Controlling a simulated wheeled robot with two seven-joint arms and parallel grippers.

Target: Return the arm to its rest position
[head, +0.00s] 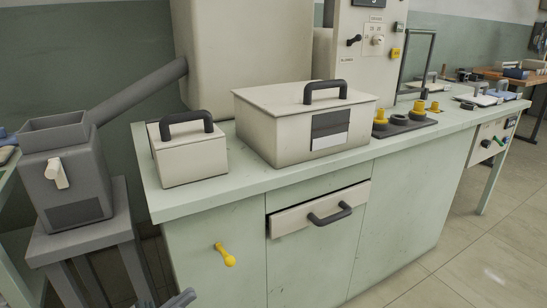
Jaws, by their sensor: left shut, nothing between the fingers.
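Only the tip of my left gripper (181,299) shows, small and grey-blue, at the bottom edge of the head view, left of centre. It is shut and empty. It appears in front of the lower left part of the pale green cabinet, below a yellow handle (225,255), and looks apart from it. The rest of my left arm is below the picture. My right gripper is not in view.
The cabinet's drawer (290,221) with a black handle stands slightly open. Two lidded boxes, a small one (188,160) and a large one (290,125), sit on the worktop. A grey hopper (66,175) stands on a stool at left. Floor (440,270) at right is clear.

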